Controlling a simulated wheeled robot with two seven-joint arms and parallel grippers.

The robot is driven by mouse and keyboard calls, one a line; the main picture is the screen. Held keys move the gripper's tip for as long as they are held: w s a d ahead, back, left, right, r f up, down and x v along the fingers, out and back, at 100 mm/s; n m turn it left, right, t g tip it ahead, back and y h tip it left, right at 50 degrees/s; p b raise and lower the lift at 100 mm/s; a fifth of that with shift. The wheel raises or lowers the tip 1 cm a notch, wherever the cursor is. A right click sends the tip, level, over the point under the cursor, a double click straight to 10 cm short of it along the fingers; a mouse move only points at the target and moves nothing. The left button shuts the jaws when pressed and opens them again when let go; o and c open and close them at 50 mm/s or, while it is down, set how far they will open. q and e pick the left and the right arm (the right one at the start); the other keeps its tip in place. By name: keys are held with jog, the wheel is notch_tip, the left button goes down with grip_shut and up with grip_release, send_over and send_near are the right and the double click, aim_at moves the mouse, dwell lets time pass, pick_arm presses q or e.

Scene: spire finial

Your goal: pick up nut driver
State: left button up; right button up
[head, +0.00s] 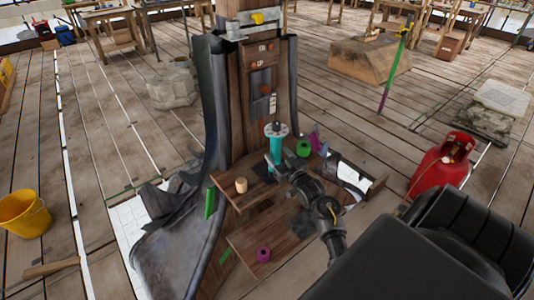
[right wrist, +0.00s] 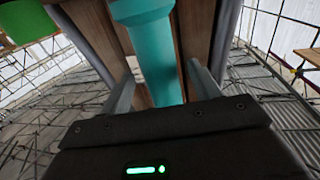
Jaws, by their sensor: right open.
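A teal upright tool, which looks like the nut driver (head: 275,149), stands at the wooden ledge in front of the spire column. A pale round flange with a dark tip shows at its top. My right gripper (head: 278,168) reaches in from the right, low on the teal part. In the right wrist view, the teal handle (right wrist: 155,55) rises between the two fingers of my right gripper (right wrist: 162,85), which are apart on either side of it. Whether either finger touches it cannot be told. The tool's lower end is hidden by the gripper. My left gripper is not in view.
A wooden peg (head: 241,185), a green ring (head: 303,148) and a purple piece (head: 315,140) are near the tool on the ledge (head: 228,190). A magenta cylinder (head: 263,254) sits on the lower board. A red gas bottle (head: 440,168) stands right, a yellow bucket (head: 24,213) left.

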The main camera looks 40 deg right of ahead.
jog(key=shift+w+d, duration=0.35)
jog(key=shift+w, duration=0.6)
jog(key=shift+w+f, duration=0.1)
jog(key=shift+w, duration=0.15)
jog(key=shift+a, duration=0.25)
jog(key=shift+d, duration=0.1)
jog(key=c, duration=1.1)
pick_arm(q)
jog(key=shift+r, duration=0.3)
pick_arm(e)
jog(key=shift+c, duration=0.2)
jog(key=shift+r, duration=0.25)
